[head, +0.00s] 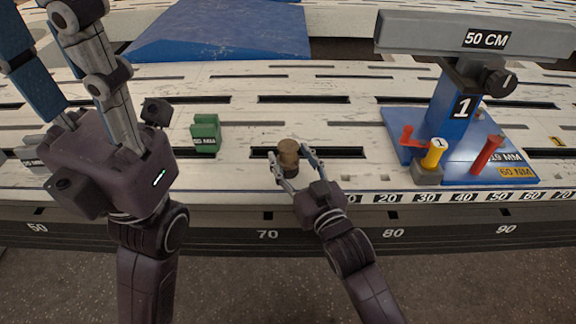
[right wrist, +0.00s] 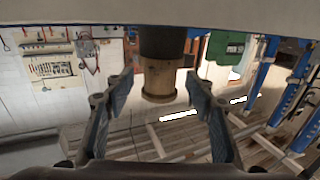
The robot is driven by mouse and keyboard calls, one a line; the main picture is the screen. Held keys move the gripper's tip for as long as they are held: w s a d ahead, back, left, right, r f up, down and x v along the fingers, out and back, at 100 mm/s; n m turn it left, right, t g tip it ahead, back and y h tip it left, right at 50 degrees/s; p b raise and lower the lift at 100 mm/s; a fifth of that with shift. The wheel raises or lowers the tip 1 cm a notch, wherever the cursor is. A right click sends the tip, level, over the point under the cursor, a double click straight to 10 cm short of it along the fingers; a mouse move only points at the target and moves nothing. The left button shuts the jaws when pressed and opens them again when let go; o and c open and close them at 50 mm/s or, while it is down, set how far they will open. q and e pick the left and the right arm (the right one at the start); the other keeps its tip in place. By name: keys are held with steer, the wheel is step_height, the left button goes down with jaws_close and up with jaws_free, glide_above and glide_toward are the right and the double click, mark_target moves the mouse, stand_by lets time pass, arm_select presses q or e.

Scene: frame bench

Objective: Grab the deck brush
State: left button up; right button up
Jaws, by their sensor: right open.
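The deck brush appears to be the short upright piece with a tan-brown cylindrical top (head: 289,150) and a dark base, standing near the bench's front edge. My right gripper (head: 288,157) is open, with one finger on each side of it and a gap visible. In the right wrist view, the piece (right wrist: 159,82) appears inverted between the spread fingers (right wrist: 160,95), apart from both pads. My left gripper (head: 52,38) is large at the upper left, its fingers spread and pointing up. Its tips are partly cut off, and I see nothing held between them.
A small green block (head: 206,134) stands on the slotted white bench (head: 230,175) to the left of the brush. On the right, a blue stand (head: 458,160) carries a grey 50 CM beam (head: 480,36) and red and yellow parts. A blue mat (head: 225,32) lies behind.

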steer(key=shift+x, duration=1.05)
steer(key=c, duration=1.4)
steer(key=shift+o, duration=0.2)
steer(key=shift+r, duration=0.1)
